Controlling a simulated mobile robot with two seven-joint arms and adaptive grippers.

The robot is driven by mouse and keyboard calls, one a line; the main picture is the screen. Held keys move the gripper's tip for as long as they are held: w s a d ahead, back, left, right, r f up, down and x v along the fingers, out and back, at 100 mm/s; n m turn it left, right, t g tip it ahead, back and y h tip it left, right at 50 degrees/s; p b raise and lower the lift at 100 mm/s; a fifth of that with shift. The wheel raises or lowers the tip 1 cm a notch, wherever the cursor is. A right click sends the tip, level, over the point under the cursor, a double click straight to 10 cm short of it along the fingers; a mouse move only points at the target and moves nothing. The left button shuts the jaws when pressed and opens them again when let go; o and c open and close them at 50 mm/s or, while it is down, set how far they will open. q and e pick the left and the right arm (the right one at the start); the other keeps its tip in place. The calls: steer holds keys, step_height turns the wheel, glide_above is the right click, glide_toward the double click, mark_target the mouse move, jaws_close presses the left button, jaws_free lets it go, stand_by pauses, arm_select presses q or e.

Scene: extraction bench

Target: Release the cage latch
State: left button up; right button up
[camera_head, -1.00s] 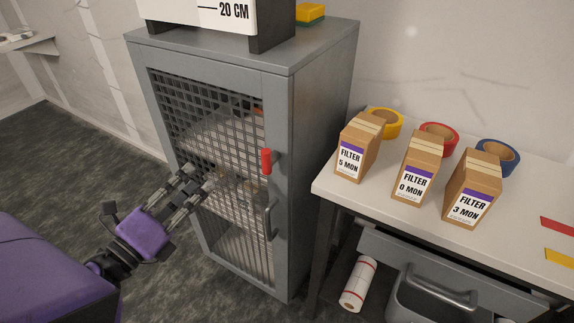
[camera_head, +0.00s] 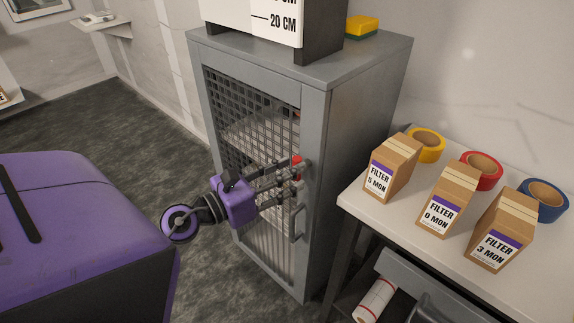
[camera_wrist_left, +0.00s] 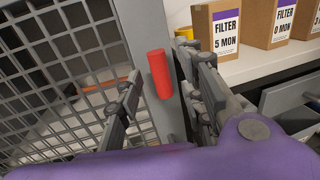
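The cage is a tall grey cabinet with a mesh door (camera_head: 248,112). Its latch is a red upright handle (camera_head: 297,164) on the right side of the door frame, partly hidden by my gripper in the head view. My left gripper (camera_head: 294,181) is at the door's right edge, by the latch. In the left wrist view the red latch (camera_wrist_left: 160,74) shows between the two spread fingers of the left gripper (camera_wrist_left: 158,62), which look open. I cannot tell whether a finger touches it. The door looks shut. My right gripper is in neither view.
A grey pull handle (camera_head: 297,222) sits below the latch. To the right, a white bench (camera_head: 362,208) carries filter boxes (camera_head: 448,200) and tape rolls (camera_head: 481,170). A drawer (camera_head: 440,290) stands out under the bench. A yellow sponge (camera_head: 361,27) lies on the cabinet top.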

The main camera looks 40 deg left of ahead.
arm_select(q)
steer(key=shift+w+d, duration=0.15)
steer(key=shift+w, duration=0.2)
jaws_close()
